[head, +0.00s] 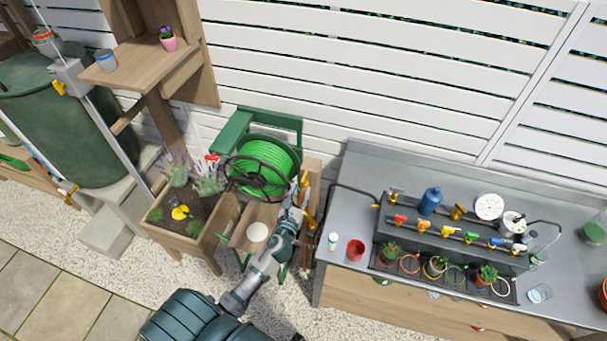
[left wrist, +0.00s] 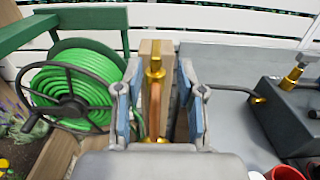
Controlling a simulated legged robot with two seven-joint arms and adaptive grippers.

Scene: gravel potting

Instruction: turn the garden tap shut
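A wooden post (left wrist: 168,58) with brass tap fittings (left wrist: 154,72) and a copper-coloured pipe stands beside the hose reel. In the head view the brass fittings (head: 310,217) show just right of my left gripper (head: 297,192). My left gripper (left wrist: 160,95) is open. In the left wrist view its two fingers stand apart, with the post and brass between them in the picture; I cannot tell whether either finger touches them. The tap's handle is not clearly visible, and my gripper body hides the lower part. My right gripper is not in view.
A green hose reel (head: 265,168) stands left of the post, beside a wooden planter (head: 187,243). To the right is a grey-topped bench (head: 345,222) with a dark multi-tap block (head: 450,232), a red cup (head: 355,250) and small pots. Gravel is clear in front.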

